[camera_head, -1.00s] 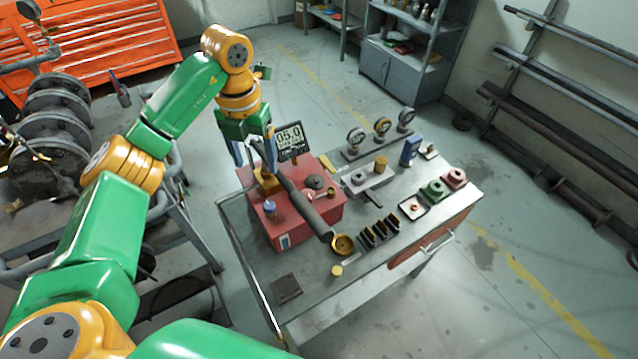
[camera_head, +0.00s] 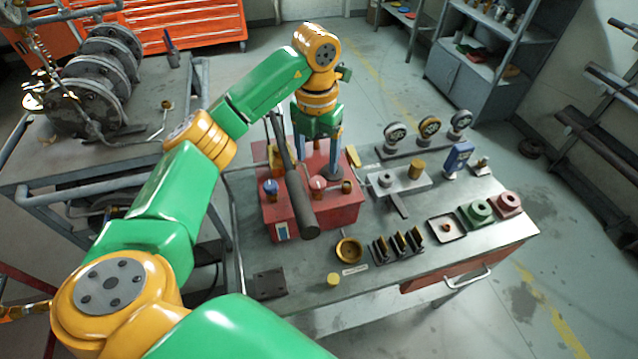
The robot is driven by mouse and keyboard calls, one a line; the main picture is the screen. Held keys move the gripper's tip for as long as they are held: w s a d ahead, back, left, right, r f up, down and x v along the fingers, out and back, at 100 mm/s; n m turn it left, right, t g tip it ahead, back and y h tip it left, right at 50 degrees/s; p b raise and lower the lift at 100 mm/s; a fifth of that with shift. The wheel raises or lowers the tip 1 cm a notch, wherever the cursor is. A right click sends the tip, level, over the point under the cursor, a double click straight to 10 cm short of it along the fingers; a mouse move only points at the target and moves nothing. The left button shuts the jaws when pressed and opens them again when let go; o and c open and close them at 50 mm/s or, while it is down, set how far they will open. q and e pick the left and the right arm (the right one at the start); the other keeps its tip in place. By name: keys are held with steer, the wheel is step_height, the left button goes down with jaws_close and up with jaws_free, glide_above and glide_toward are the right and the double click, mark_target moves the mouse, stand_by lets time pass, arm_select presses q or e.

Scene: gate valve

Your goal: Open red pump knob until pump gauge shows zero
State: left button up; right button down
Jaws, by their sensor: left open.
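The red pump box (camera_head: 345,214) stands on the left part of the metal bench. A small red-and-white knob (camera_head: 318,184) sits on its top, right of a blue knob (camera_head: 270,187). A long dark lever (camera_head: 301,203) slopes across the box toward the front. My left gripper (camera_head: 318,158) points down above the back part of the box, behind the red knob. Its two blue fingers are apart, with nothing visible between them. A dark round cap (camera_head: 335,173) is near its right finger. The gauge display is hidden, apparently behind my gripper. My right gripper is not in view.
The metal bench (camera_head: 400,270) also holds several dial gauges (camera_head: 429,127), a grey valve fixture (camera_head: 397,182), a brass ring (camera_head: 348,250), dark slotted holders (camera_head: 398,243) and green and red blocks (camera_head: 476,212). The bench's front middle has bare room.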

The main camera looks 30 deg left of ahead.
mark_target(317, 182)
arm_select(q)
step_height(317, 182, down, 7)
steer(key=shift+r+p, duration=0.2)
steer(key=shift+p, duration=0.5)
jaws_close()
